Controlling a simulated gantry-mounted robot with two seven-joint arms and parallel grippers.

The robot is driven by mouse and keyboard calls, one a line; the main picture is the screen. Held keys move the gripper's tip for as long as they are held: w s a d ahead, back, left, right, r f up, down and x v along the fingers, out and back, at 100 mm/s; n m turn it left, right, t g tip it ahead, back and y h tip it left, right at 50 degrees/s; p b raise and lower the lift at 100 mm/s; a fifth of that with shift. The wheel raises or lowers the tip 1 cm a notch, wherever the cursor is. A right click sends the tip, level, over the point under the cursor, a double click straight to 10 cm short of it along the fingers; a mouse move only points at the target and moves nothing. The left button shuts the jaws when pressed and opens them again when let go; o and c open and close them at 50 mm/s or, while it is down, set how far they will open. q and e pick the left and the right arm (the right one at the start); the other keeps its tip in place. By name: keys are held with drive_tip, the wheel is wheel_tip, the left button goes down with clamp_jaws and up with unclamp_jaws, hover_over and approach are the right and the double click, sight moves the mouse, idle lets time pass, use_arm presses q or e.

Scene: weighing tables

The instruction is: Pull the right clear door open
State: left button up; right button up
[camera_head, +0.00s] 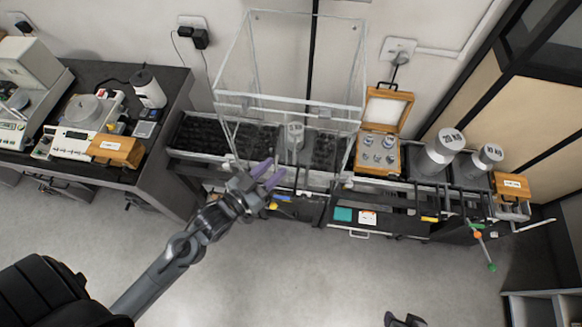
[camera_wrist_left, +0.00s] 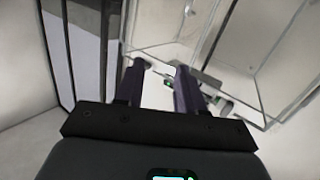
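A clear-walled case (camera_head: 289,101) with thin pale edges stands on the middle bench. Its clear panels also show in the left wrist view (camera_wrist_left: 255,85). The right clear door is see-through, and I cannot make out its outline or handle, or whether it is ajar. A grey weight (camera_head: 295,135) shows through the case. My left gripper (camera_head: 271,174) is in front of the case's lower left front, its purple fingers apart and empty. In the left wrist view the fingers (camera_wrist_left: 160,80) overlap the case; contact is not clear. A dark piece at the bottom edge seems to be my right gripper (camera_head: 405,320), mostly cut off.
An open wooden box of weights (camera_head: 377,147) stands right of the case. Large cylindrical weights (camera_head: 438,153) stand farther right. A left table (camera_head: 172,95) holds instruments. A green-tipped rod (camera_head: 484,250) juts out at the right. The floor in front is mostly clear.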

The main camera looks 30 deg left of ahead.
use_arm(q)
drive_tip(key=a+f+m+b, duration=0.1)
drive_tip(key=a+f+b, duration=0.2)
drive_tip(key=f+b, duration=0.7)
drive_tip(key=w+d+f+p, duration=0.1)
drive_tip(key=w+d+p, duration=0.1)
drive_tip(key=w, duration=0.9)
drive_tip(key=shift+f+t+p, duration=0.35)
drive_tip(key=shift+t+p, duration=0.05)
drive_tip(key=shift+p, duration=0.2)
use_arm(e)
wheel_tip(320, 180, down, 10)
drive_tip(key=shift+r, duration=0.15)
use_arm(q)
clamp_jaws()
use_arm(e)
drive_tip(key=shift+d, duration=0.15)
